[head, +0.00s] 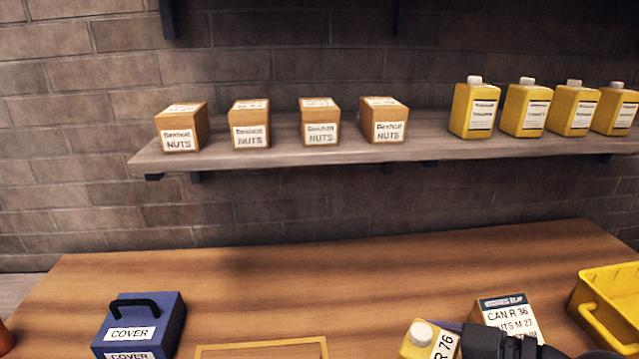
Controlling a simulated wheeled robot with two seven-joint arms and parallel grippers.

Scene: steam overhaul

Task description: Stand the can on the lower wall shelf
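The can (415,345) is yellow with a white cap and a white label that seems to read "R 76". It is at the bottom edge of the head view, tilted, its lower part cut off. My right gripper (450,328) is at its right side, a finger against the can, and appears shut on it; the other finger is hidden. The lower wall shelf (290,158) runs across the wall above the bench. Several similar yellow cans (473,112) stand at its right. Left gripper is not in view.
Several brown nuts boxes (250,125) stand on the shelf's left half; a gap separates them from the cans.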

